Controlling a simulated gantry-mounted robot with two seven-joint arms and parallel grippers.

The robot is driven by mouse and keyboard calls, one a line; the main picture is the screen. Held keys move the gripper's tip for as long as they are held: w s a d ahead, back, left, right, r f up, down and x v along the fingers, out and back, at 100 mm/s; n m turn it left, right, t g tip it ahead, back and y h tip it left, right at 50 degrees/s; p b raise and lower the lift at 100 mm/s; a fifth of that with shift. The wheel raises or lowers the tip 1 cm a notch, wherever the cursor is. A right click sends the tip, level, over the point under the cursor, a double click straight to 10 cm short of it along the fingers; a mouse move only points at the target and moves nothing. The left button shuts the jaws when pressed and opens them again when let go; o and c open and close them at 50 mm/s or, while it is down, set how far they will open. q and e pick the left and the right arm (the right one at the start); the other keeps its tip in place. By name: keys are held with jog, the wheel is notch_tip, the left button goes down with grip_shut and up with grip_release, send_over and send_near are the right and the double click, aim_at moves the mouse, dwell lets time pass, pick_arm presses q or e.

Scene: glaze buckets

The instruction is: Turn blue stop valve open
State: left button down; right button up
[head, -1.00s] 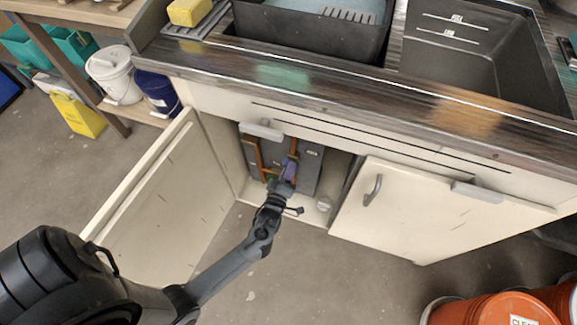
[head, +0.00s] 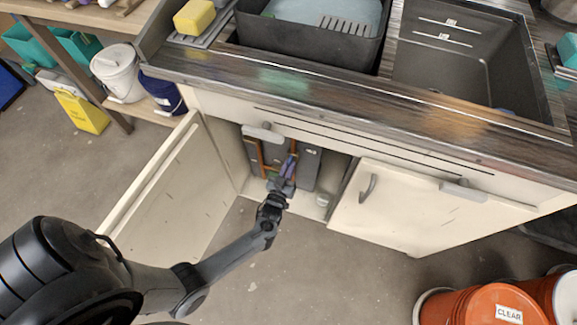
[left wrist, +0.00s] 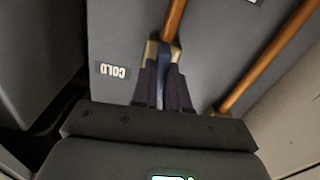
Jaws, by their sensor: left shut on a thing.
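My left arm reaches into the open cabinet under the sink. My left gripper (head: 288,168) is inside it, at the right-hand copper pipe (head: 293,146). In the left wrist view, the dark fingers of the gripper (left wrist: 162,88) are shut on the blue stop valve's handle (left wrist: 161,78), a narrow blue piece between them. A copper pipe (left wrist: 173,20) runs up from a brass part just beyond the fingertips. A "COLD" label (left wrist: 113,71) shows upside down beside the valve. The fingers hide most of the valve, and I cannot tell its angle. My right gripper is not in view.
Another copper pipe (left wrist: 265,58) runs close by. The left cabinet door (head: 155,188) stands open beside my arm; the right door (head: 430,212) shows a handle. The countertop edge (head: 350,108) overhangs the opening. Orange buckets (head: 490,304) stand at lower right.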

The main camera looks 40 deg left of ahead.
pick_arm(q)
jog(key=shift+m, duration=0.5)
jog(key=c, duration=1.1)
grip_release()
jog(key=shift+c, duration=0.2)
jog(key=p+v, duration=0.3)
jog(key=v, duration=0.7)
jog(key=shift+s+d+p, duration=0.2)
jog(key=shift+s+p, duration=0.15)
jog(key=shift+p, duration=0.05)
